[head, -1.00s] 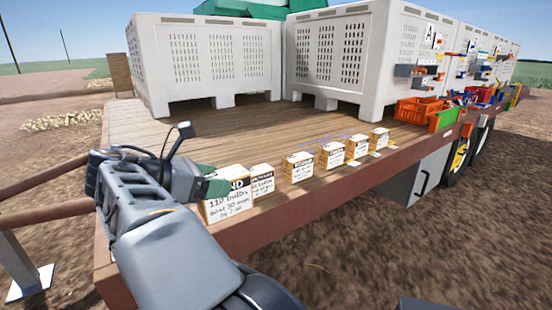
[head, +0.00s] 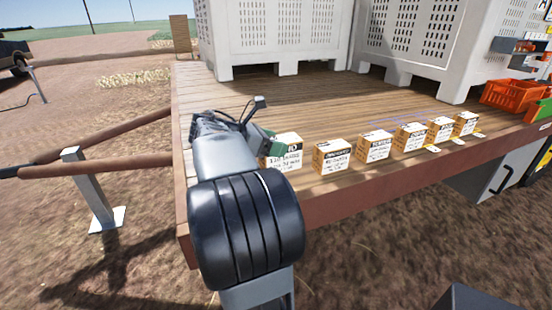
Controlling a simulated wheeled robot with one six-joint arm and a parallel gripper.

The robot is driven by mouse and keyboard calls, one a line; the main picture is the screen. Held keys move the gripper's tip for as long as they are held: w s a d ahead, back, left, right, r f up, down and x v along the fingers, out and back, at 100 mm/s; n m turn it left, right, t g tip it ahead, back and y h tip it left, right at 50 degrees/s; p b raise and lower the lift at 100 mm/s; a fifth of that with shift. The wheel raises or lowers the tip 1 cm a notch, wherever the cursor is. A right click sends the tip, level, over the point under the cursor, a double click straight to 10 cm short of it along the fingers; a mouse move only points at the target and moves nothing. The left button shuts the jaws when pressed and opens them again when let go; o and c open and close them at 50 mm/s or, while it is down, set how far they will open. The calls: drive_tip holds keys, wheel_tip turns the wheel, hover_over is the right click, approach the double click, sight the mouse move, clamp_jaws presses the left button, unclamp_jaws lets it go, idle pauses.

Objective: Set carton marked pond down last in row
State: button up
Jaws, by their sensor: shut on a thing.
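My gripper (head: 270,143), with green fingers, is shut on a white and tan carton (head: 284,154) at the near left of the wooden deck. Its label is partly covered; only the end of its top word shows, with handwritten lines below. The carton looks upright. I cannot tell whether its base touches the deck. A row of several similar cartons runs away to the right along the deck edge, the nearest one (head: 333,157) just right of the held carton with a small gap. The far end carton (head: 466,123) is by the orange crate.
The wooden deck (head: 290,105) is clear behind the row. Large white slotted bins (head: 275,35) stand at the back. An orange crate (head: 512,95) is at the right. Wooden rails (head: 90,167) and a metal post (head: 90,190) are at left.

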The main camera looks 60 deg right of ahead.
drive_tip(key=shift+w+d+f, duration=0.3)
drive_tip(key=shift+d+f, duration=0.35)
drive_tip(key=shift+f, duration=0.2)
drive_tip(key=shift+w+d+f, duration=0.3)
drive_tip(key=shift+d+f, duration=0.3)
drive_tip(key=shift+f, duration=0.2)
drive_tip(key=shift+w+d+f, duration=0.1)
drive_tip(key=shift+d+f, duration=0.1)
drive_tip(key=shift+f, duration=1.6)
drive_tip(key=shift+f+b, duration=0.2)
drive_tip(key=shift+b, duration=0.1)
drive_tip(key=o, duration=1.2)
